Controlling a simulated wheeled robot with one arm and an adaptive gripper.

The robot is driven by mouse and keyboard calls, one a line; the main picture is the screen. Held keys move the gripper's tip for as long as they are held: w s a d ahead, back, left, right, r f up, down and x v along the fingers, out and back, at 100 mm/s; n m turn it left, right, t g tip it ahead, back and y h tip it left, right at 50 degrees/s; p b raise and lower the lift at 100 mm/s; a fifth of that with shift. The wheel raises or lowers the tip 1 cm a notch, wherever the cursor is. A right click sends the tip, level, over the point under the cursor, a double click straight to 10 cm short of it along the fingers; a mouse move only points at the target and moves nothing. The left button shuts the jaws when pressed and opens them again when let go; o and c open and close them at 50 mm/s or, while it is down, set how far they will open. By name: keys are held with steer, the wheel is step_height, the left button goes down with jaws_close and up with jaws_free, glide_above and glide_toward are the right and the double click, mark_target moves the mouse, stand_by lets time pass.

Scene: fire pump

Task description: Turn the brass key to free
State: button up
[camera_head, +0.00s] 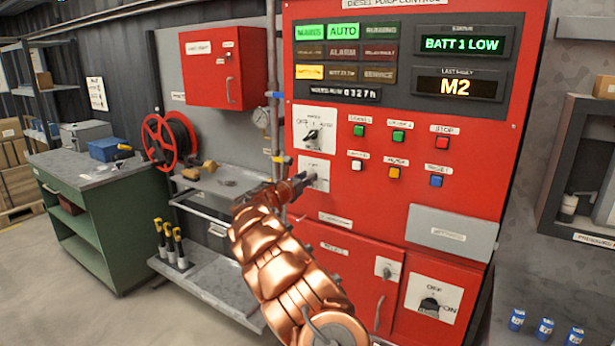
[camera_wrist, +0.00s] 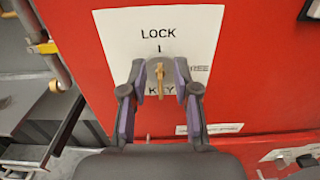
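The brass key (camera_wrist: 159,85) sits in a round lock on a white plate (camera_wrist: 198,25) of the red panel. The plate reads "LOCK", "KEY" and, to the right and partly hidden, "FREE". The key's bow stands upright, in line with the mark under "LOCK". My gripper (camera_wrist: 160,72) is open in the wrist view, one finger on each side of the key, with visible gaps between. In the head view, my gripper (camera_head: 300,183) is at the small lock plate (camera_head: 316,167) and hides the key.
The red control panel (camera_head: 480,130) carries a selector knob (camera_head: 311,136) above the lock and several coloured buttons to its right. A lower switch (camera_head: 429,305) reads "ON". A pipe (camera_head: 272,70) with a gauge (camera_head: 261,117) runs just left of the panel. A grey shelf (camera_head: 225,187) stands left.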

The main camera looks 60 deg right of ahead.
steer(key=shift+d, duration=0.15)
steer(key=shift+c, duration=0.3)
jaws_close()
